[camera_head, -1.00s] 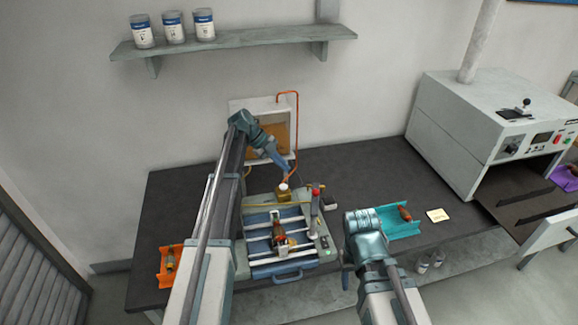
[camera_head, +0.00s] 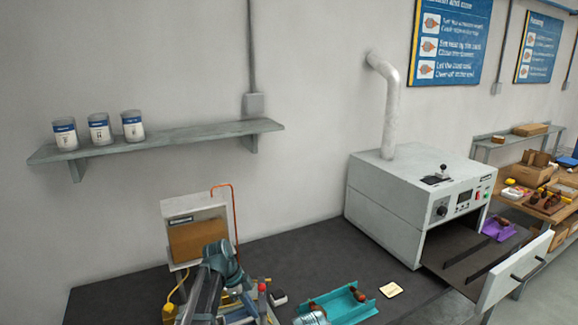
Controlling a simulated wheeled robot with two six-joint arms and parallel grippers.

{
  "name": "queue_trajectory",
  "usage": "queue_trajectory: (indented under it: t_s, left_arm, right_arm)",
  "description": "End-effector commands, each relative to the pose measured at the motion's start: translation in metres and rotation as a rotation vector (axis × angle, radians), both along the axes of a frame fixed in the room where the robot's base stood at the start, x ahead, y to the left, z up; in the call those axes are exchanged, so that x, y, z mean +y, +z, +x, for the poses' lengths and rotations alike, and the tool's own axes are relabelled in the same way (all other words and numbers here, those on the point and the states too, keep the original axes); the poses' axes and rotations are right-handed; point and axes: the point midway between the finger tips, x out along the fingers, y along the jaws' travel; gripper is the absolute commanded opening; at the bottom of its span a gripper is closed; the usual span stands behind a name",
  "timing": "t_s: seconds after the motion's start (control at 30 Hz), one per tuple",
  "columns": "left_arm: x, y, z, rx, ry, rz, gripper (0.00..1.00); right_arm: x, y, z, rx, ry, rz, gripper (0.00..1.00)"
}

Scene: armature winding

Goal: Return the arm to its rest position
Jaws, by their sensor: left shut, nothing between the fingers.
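My left arm rises from the bottom edge, left of centre. Its left gripper (camera_head: 246,300) points down and right from the wrist, low in the picture; its fingers are small and partly hidden, shut and empty. It is over the winding machine, of which only the upper parts show, among them a red knob (camera_head: 262,287). The rest of the machine is cut off below. A small blue-grey piece of my right arm shows at the bottom edge, in front of the teal tray; the right gripper is out of view.
A shelf (camera_head: 170,139) with jars hangs on the wall.

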Motion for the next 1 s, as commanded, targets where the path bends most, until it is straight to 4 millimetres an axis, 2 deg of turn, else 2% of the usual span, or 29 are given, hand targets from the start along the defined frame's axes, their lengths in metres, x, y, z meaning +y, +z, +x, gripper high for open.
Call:
queue_trajectory:
  t_s: [0.03, 0.2, 0.4, 0.5, 0.6, 0.7, 1.0]
  left_arm:
    - [-0.015, -0.019, -0.032, 0.045, 0.074, 0.043, 0.0]
    - [-0.044, -0.052, -0.102, 0.167, 0.399, 0.204, 0.0]
    - [-0.058, -0.083, -0.176, 0.209, 0.787, 0.367, 0.0]
    - [-0.059, -0.092, -0.203, 0.2, 0.951, 0.418, 0.0]
    - [-0.058, -0.098, -0.221, 0.185, 1.074, 0.447, 0.0]
    - [-0.058, -0.101, -0.231, 0.173, 1.153, 0.461, 0.0]
    - [-0.057, -0.101, -0.234, 0.166, 1.203, 0.467, 0.0]
  right_arm:
    - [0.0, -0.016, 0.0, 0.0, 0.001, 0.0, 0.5]
    - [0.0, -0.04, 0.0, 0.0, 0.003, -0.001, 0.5]
    - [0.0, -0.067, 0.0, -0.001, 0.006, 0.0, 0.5]
    - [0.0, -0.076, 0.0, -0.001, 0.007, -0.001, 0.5]
    - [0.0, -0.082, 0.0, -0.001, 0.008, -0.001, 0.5]
    - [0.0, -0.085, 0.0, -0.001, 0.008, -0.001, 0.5]
    - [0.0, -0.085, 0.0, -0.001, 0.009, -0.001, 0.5]
